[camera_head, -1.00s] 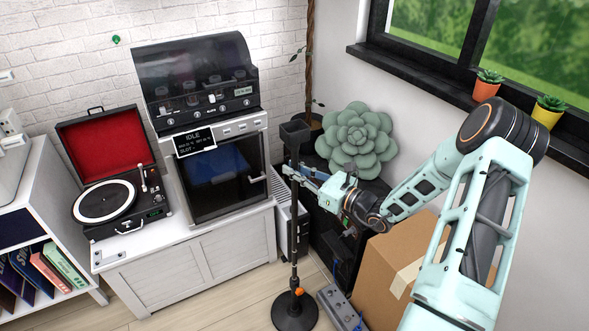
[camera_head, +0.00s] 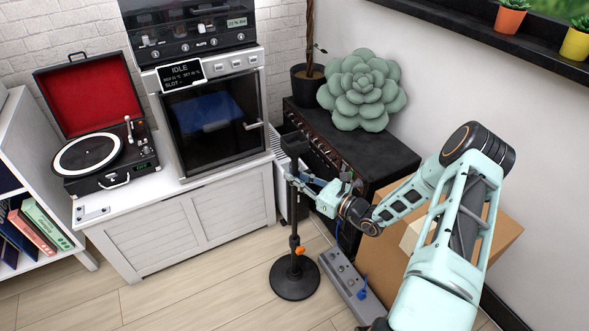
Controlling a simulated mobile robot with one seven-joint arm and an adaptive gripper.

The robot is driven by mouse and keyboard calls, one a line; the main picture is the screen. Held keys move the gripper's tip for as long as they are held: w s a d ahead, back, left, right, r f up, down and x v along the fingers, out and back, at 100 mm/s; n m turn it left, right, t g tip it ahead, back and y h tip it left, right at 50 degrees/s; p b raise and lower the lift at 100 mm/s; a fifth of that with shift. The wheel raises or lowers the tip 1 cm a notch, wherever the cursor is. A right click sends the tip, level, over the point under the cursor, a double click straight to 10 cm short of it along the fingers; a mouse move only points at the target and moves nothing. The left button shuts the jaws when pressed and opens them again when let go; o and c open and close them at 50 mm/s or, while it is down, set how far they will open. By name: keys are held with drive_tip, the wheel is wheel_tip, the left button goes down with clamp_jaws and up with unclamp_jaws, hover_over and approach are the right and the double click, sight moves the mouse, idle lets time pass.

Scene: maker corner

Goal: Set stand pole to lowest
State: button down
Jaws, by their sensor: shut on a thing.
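The stand is a black pole (camera_head: 294,220) rising from a round black base (camera_head: 295,280) on the wooden floor, with a dark block-shaped head (camera_head: 293,143) on top. An orange knob (camera_head: 300,250) sits low on the pole, just above the base. My gripper (camera_head: 293,180) reaches in from the right and is shut on the upper part of the pole, below the head. The fingertips are small in the view, and the contact is partly hidden by the fingers. The pole stands about upright.
Behind the stand are a white cabinet (camera_head: 176,232) with an oven-like machine (camera_head: 213,118) and a record player (camera_head: 95,150). A black amplifier (camera_head: 390,160) bears a succulent cushion (camera_head: 362,90). A power strip (camera_head: 350,288) and a cardboard box (camera_head: 385,255) lie right. Floor at front left is clear.

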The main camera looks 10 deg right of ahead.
drive_tip(key=shift+s+f+b, duration=0.15)
drive_tip(key=shift+f+b, duration=0.4)
drive_tip(key=shift+f, duration=1.2)
drive_tip(key=c, duration=2)
unclamp_jaws()
drive_tip(key=shift+o, duration=0.5)
drive_tip(key=shift+d+r, duration=0.1)
drive_tip(key=shift+r, duration=0.1)
drive_tip(key=v, duration=1.1)
drive_tip(key=shift+s+d, duration=0.25)
drive_tip(key=shift+s, duration=0.05)
